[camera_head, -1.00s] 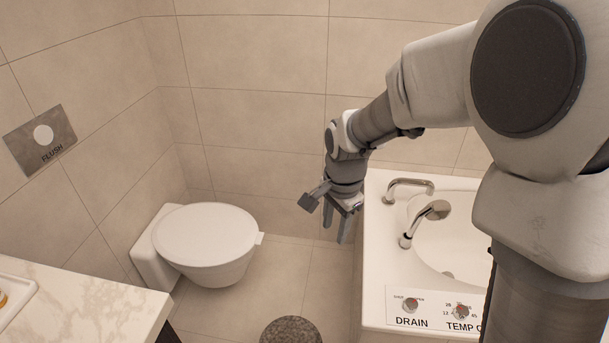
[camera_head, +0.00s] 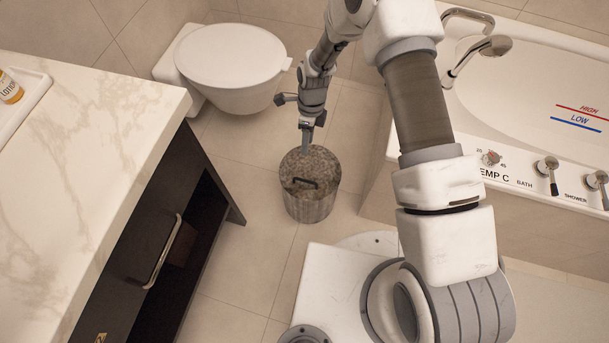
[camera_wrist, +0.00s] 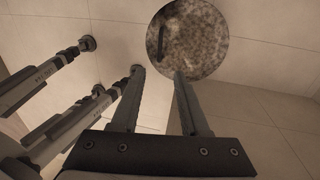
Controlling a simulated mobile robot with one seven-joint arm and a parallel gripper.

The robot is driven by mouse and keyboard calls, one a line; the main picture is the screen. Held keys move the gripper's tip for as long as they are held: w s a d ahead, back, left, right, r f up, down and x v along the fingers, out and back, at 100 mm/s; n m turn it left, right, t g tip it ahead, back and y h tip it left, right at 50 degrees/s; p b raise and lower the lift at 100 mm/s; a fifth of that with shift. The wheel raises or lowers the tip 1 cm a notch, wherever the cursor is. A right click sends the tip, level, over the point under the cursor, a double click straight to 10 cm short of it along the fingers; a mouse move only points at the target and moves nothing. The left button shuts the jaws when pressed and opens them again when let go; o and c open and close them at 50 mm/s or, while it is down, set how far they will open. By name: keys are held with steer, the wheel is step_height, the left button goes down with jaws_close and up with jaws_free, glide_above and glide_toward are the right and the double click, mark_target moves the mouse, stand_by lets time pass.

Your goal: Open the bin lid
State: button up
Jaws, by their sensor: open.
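The bin (camera_head: 311,206) is a round, mottled grey-brown bin standing on the tiled floor. Its flat lid (camera_head: 321,166) is shut, with a dark bar handle (camera_head: 305,183) on top. My gripper (camera_head: 306,150) points down over the bin's far rim, beyond the handle. In the wrist view the lid (camera_wrist: 205,45) fills the top middle, with the handle (camera_wrist: 167,28) near its left side. There my gripper (camera_wrist: 159,72) has its two fingers apart with nothing between them. The fingers overlap the lid's lower left edge in the picture; I cannot tell whether they touch it.
A white toilet (camera_head: 230,60) stands behind the bin at the left. A marble-topped counter (camera_head: 90,130) with a dark cabinet and metal handle (camera_head: 165,250) is on the left. A white bathtub (camera_head: 455,165) is on the right. Open floor lies between counter and bin.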

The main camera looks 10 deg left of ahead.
steer(key=b, duration=0.4)
glide_above(305, 175)
steer(key=s, duration=0.3)
steer(key=f, duration=1.6)
steer(key=shift+d, duration=0.25)
steer(key=shift+c, duration=0.2)
jaws_close()
